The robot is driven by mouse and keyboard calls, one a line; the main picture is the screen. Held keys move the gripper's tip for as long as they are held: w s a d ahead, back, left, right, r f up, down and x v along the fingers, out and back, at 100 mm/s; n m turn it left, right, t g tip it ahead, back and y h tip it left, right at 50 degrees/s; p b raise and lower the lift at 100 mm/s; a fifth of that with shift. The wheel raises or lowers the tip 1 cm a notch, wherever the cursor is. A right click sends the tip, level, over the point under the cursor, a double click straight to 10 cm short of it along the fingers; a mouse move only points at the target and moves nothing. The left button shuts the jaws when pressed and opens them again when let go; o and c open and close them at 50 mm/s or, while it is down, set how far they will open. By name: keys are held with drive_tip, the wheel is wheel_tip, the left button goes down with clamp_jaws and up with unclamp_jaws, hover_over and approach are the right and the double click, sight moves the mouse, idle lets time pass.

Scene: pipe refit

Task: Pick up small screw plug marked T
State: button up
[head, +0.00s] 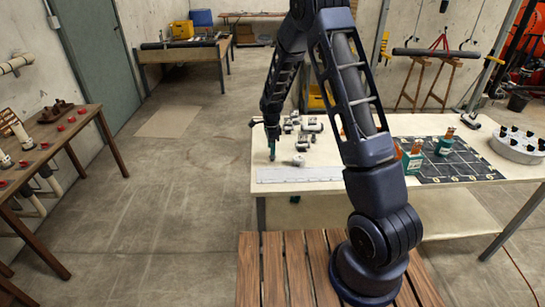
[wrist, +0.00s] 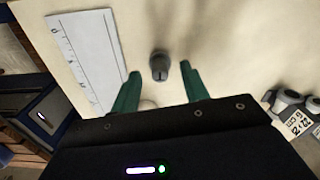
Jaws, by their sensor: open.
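A small dark grey plug (wrist: 159,66) with a rounded end stands on the pale tabletop in the wrist view. No T mark can be read on it, so I cannot tell whether it is the one named. My gripper (head: 271,155) is over the left end of the table in the head view, pointing down. In the wrist view its two green fingers are apart, one on each side of the plug in the picture, with nothing held. Whether the fingertips are level with the plug or above it I cannot tell. The plug cannot be made out in the head view.
A white marked strip (head: 300,174) lies along the table's front edge. Several grey fittings (head: 311,125) stand behind my gripper, and another (head: 298,160) lies to its right. A dark gridded mat (head: 458,168) and a round white holder (head: 518,146) are further right.

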wheel_tip(320, 180, down, 5)
drive_tip(key=shift+d+r, duration=0.1)
drive_tip(key=shift+d, duration=0.05)
drive_tip(key=c, duration=0.8)
drive_tip(key=shift+r, duration=0.1)
